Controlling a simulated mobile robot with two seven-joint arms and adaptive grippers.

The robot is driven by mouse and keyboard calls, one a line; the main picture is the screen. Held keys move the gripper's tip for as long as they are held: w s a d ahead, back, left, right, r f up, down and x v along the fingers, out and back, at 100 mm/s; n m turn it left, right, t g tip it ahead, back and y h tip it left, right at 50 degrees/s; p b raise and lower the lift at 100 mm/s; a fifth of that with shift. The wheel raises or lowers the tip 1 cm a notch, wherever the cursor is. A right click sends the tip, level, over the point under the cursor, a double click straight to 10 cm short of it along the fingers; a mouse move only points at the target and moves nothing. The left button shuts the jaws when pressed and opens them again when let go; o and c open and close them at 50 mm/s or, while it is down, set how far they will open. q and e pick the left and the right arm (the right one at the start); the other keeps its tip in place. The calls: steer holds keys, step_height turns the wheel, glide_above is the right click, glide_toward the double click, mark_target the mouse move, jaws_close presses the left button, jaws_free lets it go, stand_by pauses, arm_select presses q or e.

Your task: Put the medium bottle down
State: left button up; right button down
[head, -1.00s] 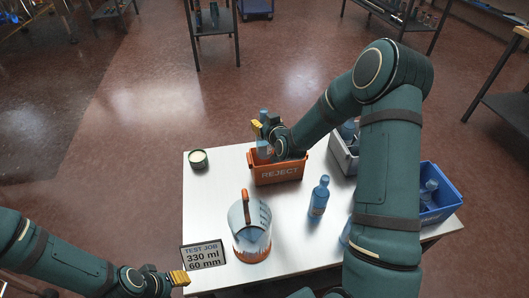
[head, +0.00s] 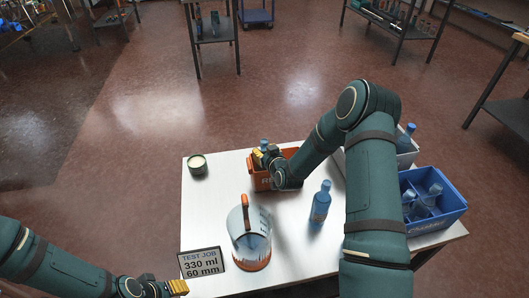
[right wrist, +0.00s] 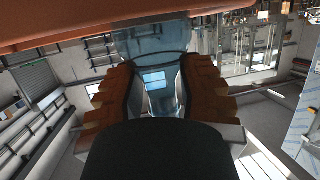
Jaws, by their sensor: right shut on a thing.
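The medium bottle, translucent blue, is in my right gripper (head: 266,157). Its top (head: 264,145) shows just above the fingers in the head view, and the rest is hidden. In the right wrist view its body (right wrist: 152,45) sits between the two shut fingers. The gripper is at the orange REJECT bin (head: 260,181), over its left part; I cannot tell whether the bottle touches the bin floor. The bin's wall also shows along the top of the right wrist view (right wrist: 130,14). My left gripper (head: 178,288) is low at the table's front left, its opening unclear.
Another blue bottle (head: 320,203) stands on the white table (head: 208,220). A clear jug with an orange handle (head: 246,215), a sign (head: 202,262) and a small round tin (head: 197,164) are left. A blue crate (head: 445,215) and a grey bin (head: 405,158) hold bottles at right.

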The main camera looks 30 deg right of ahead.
steer(key=c, duration=0.6)
jaws_free()
steer(key=shift+f, duration=0.1)
steer(key=p+v, duration=0.1)
steer(key=v, duration=1.1)
steer(key=shift+p, duration=0.4)
